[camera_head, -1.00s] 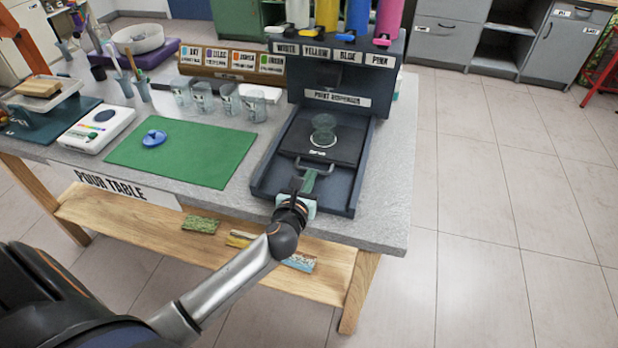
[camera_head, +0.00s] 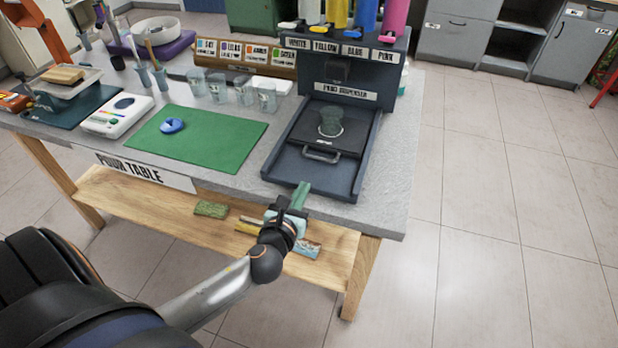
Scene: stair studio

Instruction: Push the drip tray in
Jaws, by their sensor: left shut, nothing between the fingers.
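The drip tray (camera_head: 350,136) is a dark sliding plate with a grey bar handle (camera_head: 321,153) on its front edge. It lies in the dark base of the paint dispenser (camera_head: 352,62), and the bare base floor (camera_head: 318,176) shows in front of it. A clear cup (camera_head: 331,121) stands upright on the tray. My left gripper (camera_head: 300,196) is shut and empty at the table's front edge, in front of the base and apart from the handle. My right gripper is not in the view.
A green mat (camera_head: 215,150) with a blue lid (camera_head: 172,125) lies left of the dispenser. Several clear cups (camera_head: 218,88) stand behind it. A white scale (camera_head: 117,115) is farther left. The table's lower shelf (camera_head: 140,203) holds small packets. Floor to the right is clear.

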